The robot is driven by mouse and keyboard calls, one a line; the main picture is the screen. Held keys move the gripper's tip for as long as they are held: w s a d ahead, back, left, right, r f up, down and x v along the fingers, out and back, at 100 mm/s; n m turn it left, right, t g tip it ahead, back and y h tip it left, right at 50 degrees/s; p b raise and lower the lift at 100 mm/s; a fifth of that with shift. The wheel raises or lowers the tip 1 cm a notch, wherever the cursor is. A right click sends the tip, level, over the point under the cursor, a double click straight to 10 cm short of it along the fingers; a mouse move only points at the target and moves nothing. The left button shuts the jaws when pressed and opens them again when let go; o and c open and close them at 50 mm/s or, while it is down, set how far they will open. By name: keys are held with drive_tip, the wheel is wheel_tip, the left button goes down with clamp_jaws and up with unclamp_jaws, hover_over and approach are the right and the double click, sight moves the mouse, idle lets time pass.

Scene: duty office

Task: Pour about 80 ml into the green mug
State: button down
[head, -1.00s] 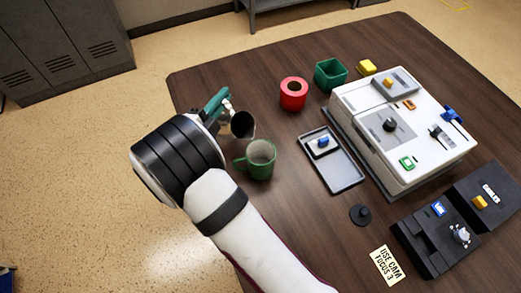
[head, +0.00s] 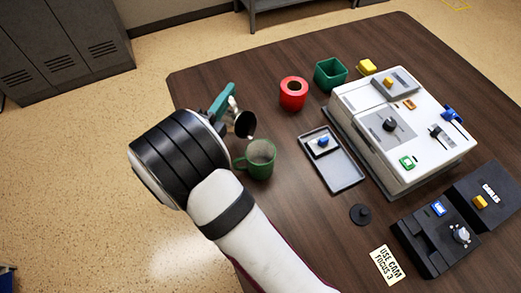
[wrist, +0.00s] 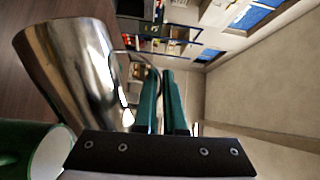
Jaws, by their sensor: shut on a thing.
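My gripper (head: 221,103), with teal fingers, is shut on a shiny metal jug (head: 244,123). The jug is strongly tilted, its mouth turned toward the green mug (head: 261,161) and its lip just above and behind the mug's rim. The mug stands upright on the table, its handle to the left and its pale inside showing. In the wrist view the jug (wrist: 75,70) fills the left side, beside the fingers (wrist: 160,102), and the mug's rim (wrist: 48,155) shows at lower left. I cannot make out a stream or the liquid level.
A red cylinder (head: 293,94) and a green open box (head: 331,75) stand behind the mug. A grey tray (head: 345,174) and white machine (head: 400,130) are to the right. A black knob-like piece (head: 360,214) and dark device (head: 435,243) sit nearer.

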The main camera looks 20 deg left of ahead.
sight(240, 112)
drive_tip(key=shift+s+d+r+m, duration=0.25)
drive_tip(key=shift+d+r+m, duration=0.25)
drive_tip(key=shift+m, duration=0.2)
idle(0.4)
drive_tip(key=shift+s+d+r+m+t, duration=0.2)
drive_tip(key=shift+s+d+m+t, duration=0.1)
drive_tip(key=shift+d+m, duration=0.25)
drive_tip(key=shift+s+d+r+m+t, duration=0.25)
drive_tip(key=shift+d+m, duration=0.1)
drive_tip(key=shift+d, duration=0.35)
idle(0.9)
drive_tip(key=shift+f, duration=0.1)
drive_tip(key=a, duration=0.1)
drive_tip(key=w+a+n, duration=0.1)
drive_tip(key=a+f+n+g, duration=0.1)
drive_tip(key=shift+w+a, duration=0.25)
drive_tip(key=shift+a, duration=0.05)
drive_tip(key=a+f+n, duration=0.1)
drive_tip(key=w+a+f+n+g, duration=0.1)
drive_tip(key=n, duration=0.1)
drive_tip(key=shift+f, duration=0.15)
drive_tip(key=shift+a+f+n, duration=0.15)
drive_tip(key=shift+f+n, duration=0.15)
drive_tip(key=shift+n, duration=0.1)
idle(0.9)
